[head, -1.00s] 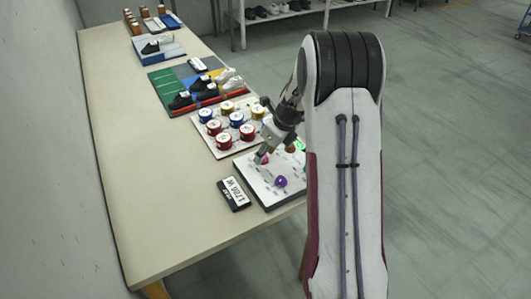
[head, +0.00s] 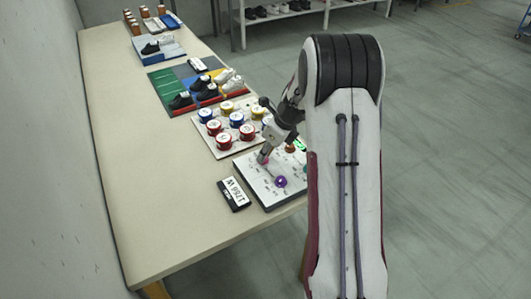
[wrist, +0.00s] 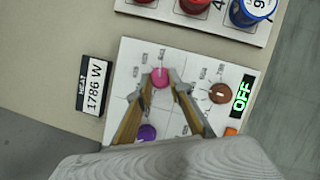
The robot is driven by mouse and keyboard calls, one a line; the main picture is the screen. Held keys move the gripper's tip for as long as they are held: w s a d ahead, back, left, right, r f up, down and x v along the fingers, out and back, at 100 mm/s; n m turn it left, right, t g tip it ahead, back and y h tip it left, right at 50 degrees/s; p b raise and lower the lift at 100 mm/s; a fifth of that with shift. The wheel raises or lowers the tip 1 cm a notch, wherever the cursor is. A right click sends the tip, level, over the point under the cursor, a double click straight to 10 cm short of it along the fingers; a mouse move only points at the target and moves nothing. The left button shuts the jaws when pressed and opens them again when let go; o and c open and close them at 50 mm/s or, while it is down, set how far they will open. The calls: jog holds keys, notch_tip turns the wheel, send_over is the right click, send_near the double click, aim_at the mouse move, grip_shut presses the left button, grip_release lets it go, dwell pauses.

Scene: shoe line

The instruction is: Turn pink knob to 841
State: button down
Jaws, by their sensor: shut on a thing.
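The pink knob (wrist: 160,79) stands on a white panel (wrist: 128,60) with printed labels around it. A pale mark shows on its top, but its exact setting is too small to read. My gripper (wrist: 162,79) is shut on the pink knob, one fingertip on each side. In the head view my gripper (head: 262,158) points down onto the panel and mostly hides the pink knob. A black-framed display (wrist: 95,87) left of the panel reads 1786 W in the wrist view.
A purple knob (wrist: 146,133), a brown knob (wrist: 220,92) and an orange piece (wrist: 231,131) share the panel. A green OFF display (wrist: 243,95) is at its right edge. A board of colored round pieces (head: 217,139) lies behind. The table's left side (head: 150,180) is clear.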

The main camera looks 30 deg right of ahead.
dwell(0.3)
jog(key=c, duration=1.8)
grip_release()
jog(key=shift+c, duration=0.2)
jog(key=shift+r, duration=0.1)
jog(key=v, duration=1.1)
jog(key=shift+s+d+r, duration=0.2)
jog(key=shift+r, duration=0.15)
